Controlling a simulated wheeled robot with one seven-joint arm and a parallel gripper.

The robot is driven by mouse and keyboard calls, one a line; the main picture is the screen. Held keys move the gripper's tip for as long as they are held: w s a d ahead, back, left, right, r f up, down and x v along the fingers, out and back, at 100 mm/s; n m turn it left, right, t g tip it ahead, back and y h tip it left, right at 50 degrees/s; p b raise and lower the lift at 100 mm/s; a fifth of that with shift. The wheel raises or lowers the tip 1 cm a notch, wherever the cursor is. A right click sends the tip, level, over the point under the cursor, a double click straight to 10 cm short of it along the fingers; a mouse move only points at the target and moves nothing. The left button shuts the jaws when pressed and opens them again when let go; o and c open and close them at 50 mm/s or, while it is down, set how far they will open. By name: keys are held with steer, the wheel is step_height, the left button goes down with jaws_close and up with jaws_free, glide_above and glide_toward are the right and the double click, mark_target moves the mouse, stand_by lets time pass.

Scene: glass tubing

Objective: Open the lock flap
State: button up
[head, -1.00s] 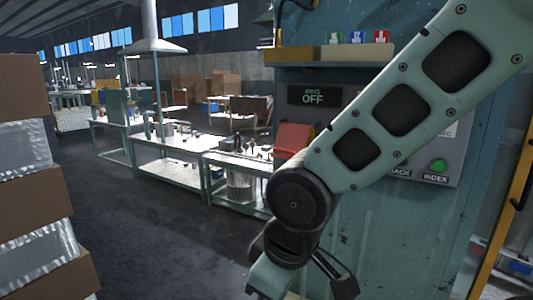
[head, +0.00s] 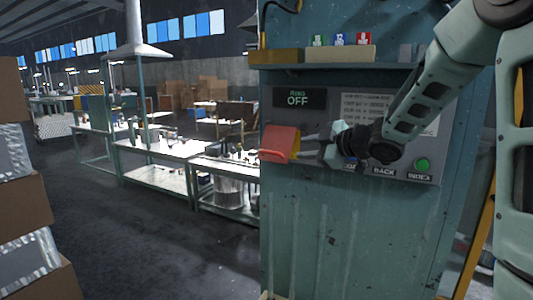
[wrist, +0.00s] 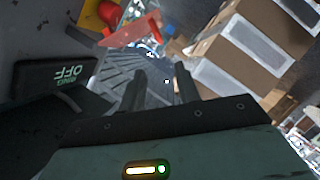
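The lock flap (head: 279,143) is a red-orange cover with a yellow inner part, at the left of the machine's grey control panel. It stands out from the panel; I cannot tell how far it is swung. My gripper (head: 308,144) is just right of the flap in the head view, its fingers pointing towards it. In the wrist view the red flap (wrist: 130,33) is beyond and to the left of my gripper (wrist: 160,76). The two fingers are apart with nothing between them. Whether a fingertip touches the flap is unclear.
The panel has a sign reading OFF (head: 298,98) above the flap, and a green INDEX button (head: 422,164) at lower right. A shelf (head: 350,66) with small coloured boxes is above. Stacked cartons (head: 22,210) stand at far left; the floor between is clear.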

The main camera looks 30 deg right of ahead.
mark_target(269, 152)
steer(key=p+x, duration=0.2)
steer(key=x, duration=1.3)
steer(key=shift+w+a+f, duration=0.1)
steer(key=shift+w+f, duration=0.05)
steer(key=shift+w, duration=0.25)
jaws_close()
